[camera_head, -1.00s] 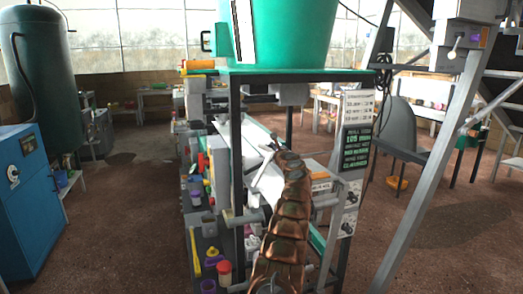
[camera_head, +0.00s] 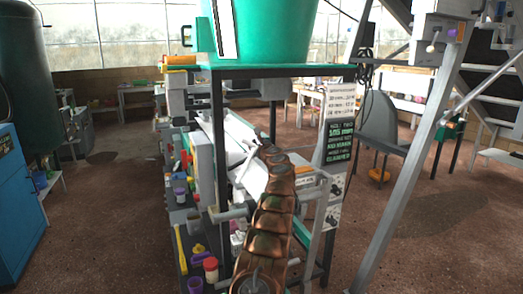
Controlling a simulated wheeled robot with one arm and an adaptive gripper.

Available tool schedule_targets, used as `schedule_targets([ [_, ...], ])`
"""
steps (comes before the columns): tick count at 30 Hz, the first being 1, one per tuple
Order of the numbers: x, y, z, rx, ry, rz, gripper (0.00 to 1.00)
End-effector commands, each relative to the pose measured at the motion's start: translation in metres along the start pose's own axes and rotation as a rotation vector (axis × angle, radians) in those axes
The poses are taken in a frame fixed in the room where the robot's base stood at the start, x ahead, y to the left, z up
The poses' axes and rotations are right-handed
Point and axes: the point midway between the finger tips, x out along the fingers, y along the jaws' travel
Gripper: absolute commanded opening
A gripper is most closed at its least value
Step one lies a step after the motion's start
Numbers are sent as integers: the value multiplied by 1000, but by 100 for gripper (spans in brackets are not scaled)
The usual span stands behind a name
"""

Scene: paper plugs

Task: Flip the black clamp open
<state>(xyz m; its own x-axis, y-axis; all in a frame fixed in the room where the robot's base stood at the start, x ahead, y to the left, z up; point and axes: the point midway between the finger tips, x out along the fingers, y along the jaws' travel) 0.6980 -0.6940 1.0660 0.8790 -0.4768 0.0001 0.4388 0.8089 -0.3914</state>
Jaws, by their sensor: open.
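My gripper (camera_head: 240,166) is at the far end of my copper-coloured segmented arm, inside the machine frame under the green tub. Its pale fingers look spread and hold nothing that I can see. A small black bracket-like piece (camera_head: 187,36) sticks out at the left side of the green tub (camera_head: 262,40), well above and to the left of my gripper. I cannot tell whether it is the black clamp. No other clamp can be made out, and my arm hides part of the machine behind it.
The machine frame has a dark post (camera_head: 218,130) left of my arm and a sign board (camera_head: 340,130) to the right. Cups and a red-lidded jar (camera_head: 211,268) stand on the low shelf at left. A slanted grey beam (camera_head: 410,150) stands farther right. Open floor lies at both sides.

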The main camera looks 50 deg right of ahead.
Motion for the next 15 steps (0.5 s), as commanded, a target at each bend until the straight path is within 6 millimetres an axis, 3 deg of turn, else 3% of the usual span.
schedule_targets([
  [15,-25,3,-1,7,0,4,42],
])
